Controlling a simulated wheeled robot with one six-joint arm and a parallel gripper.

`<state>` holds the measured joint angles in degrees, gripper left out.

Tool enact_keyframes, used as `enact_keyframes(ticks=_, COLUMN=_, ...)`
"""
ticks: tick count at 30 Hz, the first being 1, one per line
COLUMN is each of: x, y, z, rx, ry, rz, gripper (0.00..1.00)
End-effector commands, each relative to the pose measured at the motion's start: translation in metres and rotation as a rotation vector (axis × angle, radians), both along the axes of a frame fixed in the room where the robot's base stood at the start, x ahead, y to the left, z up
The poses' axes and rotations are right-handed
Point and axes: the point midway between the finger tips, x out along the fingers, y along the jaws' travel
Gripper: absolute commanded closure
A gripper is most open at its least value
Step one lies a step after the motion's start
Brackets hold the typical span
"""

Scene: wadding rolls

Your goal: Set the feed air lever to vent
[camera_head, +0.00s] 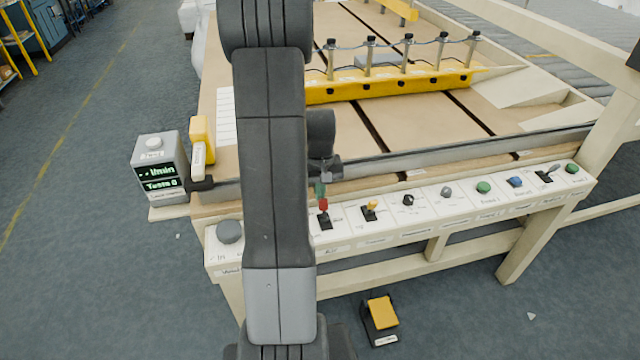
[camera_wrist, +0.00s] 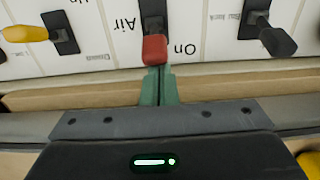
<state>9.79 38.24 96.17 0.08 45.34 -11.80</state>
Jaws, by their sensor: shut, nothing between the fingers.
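The feed air lever has a red knob (camera_head: 323,205) on a black slot plate (camera_head: 324,222) on the white control panel. In the wrist view the red knob (camera_wrist: 155,48) leans toward the gripper, beside the upside-down "On" mark; "Air" is printed next to its slot. My gripper (camera_head: 320,189) is shut and empty, its green fingertips (camera_wrist: 157,84) together right at the knob's end, on the table side. I cannot tell whether they touch the knob. No "vent" mark is readable.
A yellow-tipped lever (camera_head: 370,206) stands to the right of the red one. A black lever (camera_wrist: 277,38) is on its other side, hidden by my arm in the head view. Knobs and buttons continue rightward. A display box (camera_head: 160,168) stands left; a yellow pedal (camera_head: 382,311) lies on the floor.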

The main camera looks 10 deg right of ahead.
Motion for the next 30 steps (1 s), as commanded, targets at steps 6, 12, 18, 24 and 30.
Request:
enact_keyframes(ticks=6, x=0.000, y=0.000, z=-0.001, rx=0.000, ry=-0.001, rz=0.000, gripper=1.00)
enact_keyframes(ticks=12, x=0.000, y=0.000, z=-0.001, rx=0.000, ry=-0.007, rz=0.000, gripper=1.00)
enact_keyframes(ticks=18, x=-0.003, y=0.000, z=0.000, rx=0.002, ry=-0.047, rz=-0.001, gripper=1.00)
enact_keyframes(ticks=24, x=-0.009, y=-0.001, z=0.000, rx=0.003, ry=-0.115, rz=-0.002, gripper=1.00)
enact_keyframes(ticks=30, x=-0.019, y=-0.001, z=0.000, rx=0.007, ry=-0.245, rz=-0.002, gripper=1.00)
